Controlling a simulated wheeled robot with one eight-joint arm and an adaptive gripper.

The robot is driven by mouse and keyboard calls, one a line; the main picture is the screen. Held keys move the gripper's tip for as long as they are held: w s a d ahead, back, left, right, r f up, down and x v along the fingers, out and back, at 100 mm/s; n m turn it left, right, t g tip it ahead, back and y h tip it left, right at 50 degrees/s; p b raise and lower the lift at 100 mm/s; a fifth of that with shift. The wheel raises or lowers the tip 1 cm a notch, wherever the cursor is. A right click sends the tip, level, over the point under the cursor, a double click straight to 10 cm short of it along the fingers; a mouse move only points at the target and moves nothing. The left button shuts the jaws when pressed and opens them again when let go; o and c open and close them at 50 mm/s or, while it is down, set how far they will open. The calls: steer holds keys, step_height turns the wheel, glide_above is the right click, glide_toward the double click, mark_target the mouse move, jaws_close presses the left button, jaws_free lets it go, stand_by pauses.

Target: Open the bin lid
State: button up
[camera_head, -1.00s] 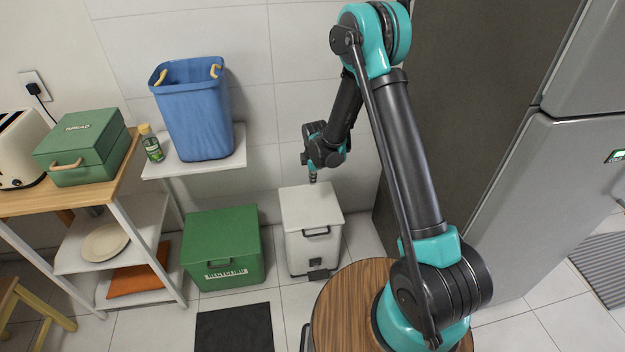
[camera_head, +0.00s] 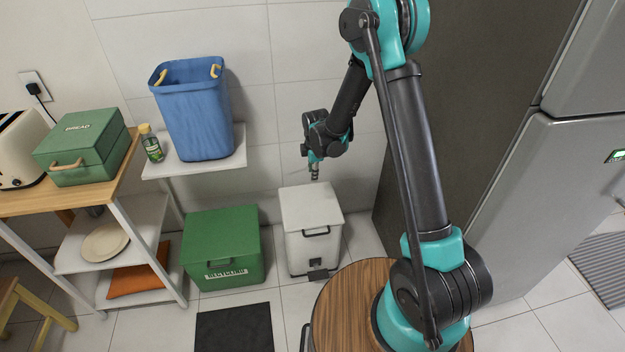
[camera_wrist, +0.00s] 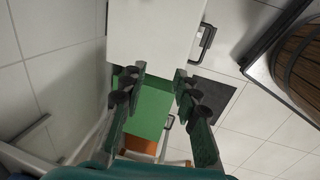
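The white bin (camera_head: 312,235) stands on the floor by the wall, with its flat lid (camera_head: 308,206) closed. A black handle (camera_head: 316,232) is on its front, and a dark pedal is at its foot. My gripper (camera_head: 314,177) is above the back part of the lid, apart from it. In the wrist view my gripper (camera_wrist: 158,76) shows two separated fingers with nothing held between them. The lid (camera_wrist: 152,30) fills the top of that view, and the handle (camera_wrist: 207,38) is to the right of the fingers.
A green recycling box (camera_head: 222,250) stands left of the bin. A blue basket (camera_head: 195,110) sits on a white shelf above it. A grey fridge (camera_head: 530,200) is at the right. A dark mat (camera_head: 234,328) lies on the floor in front.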

step_height(320, 180, up, 7)
steer(key=s, duration=0.1)
steer(key=shift+s+d, duration=0.2)
steer(key=shift+s, duration=0.05)
steer(key=shift+r, duration=0.1)
